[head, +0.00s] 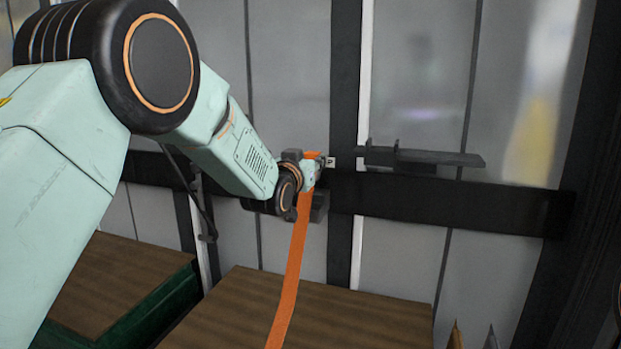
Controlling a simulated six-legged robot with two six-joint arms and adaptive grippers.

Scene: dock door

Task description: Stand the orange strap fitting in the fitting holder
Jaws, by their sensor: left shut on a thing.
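My left gripper (314,172) reaches in from the left to the dark rail on the wall. It is shut on the orange strap fitting (311,155), of which only a small orange part shows above the fingers. An orange strap (293,265) hangs from there down past the bottom edge. A dark grey block (319,207) on the rail, by a small label marked P, sits right behind and below the gripper; it looks like the fitting holder. The gripper hides much of it, so I cannot tell whether the fitting stands in it. My right gripper is out of view.
A dark ledge (430,157) sticks out from the wall to the right of the gripper. The dark rail (450,205) runs across the grey panels. Wooden tops (350,312) lie below, one on a green frame (150,310). Pointed tips show at bottom right.

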